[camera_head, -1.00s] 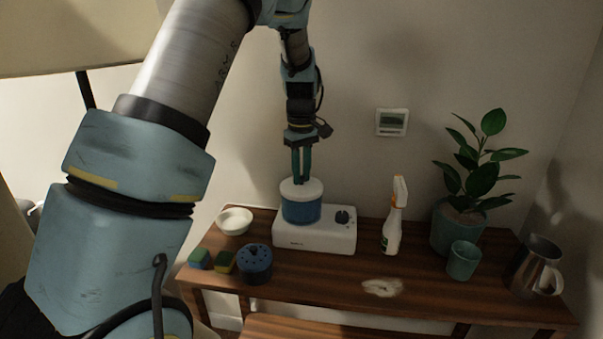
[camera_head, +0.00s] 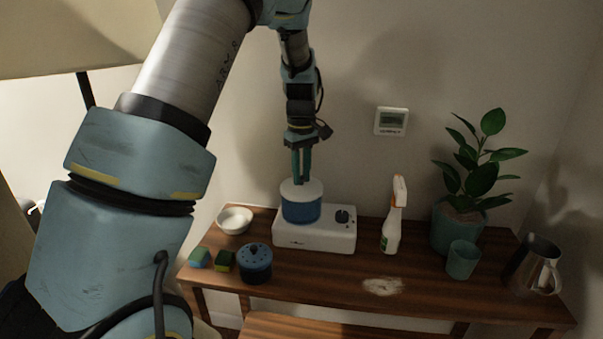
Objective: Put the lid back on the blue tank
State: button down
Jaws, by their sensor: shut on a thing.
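The blue tank (camera_head: 301,213) stands upright on the left part of a white appliance base (camera_head: 318,238) with a dark knob. The white lid (camera_head: 310,190) is on top of the tank and looks level; I see no clear gap between them. My gripper (camera_head: 301,181) points straight down over the tank, its fingers shut on the top of the lid. The fingertips and the lid's grip are too small to see in detail.
On the wooden table (camera_head: 335,289), a white bowl (camera_head: 235,220), sponges (camera_head: 200,258) and a dark blue perforated pot (camera_head: 256,262) are left. A spray bottle (camera_head: 393,222), plant (camera_head: 470,180), teal cup (camera_head: 462,260) and metal pitcher (camera_head: 536,266) are right. A pale spill (camera_head: 383,286) lies in front.

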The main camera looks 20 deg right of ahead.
dwell(0.4)
jog(key=shift+c, duration=0.8)
grip_release()
jog(key=shift+r, duration=0.1)
jog(key=shift+r+p, duration=2.9)
jog(key=shift+r, duration=0.5)
grip_shut()
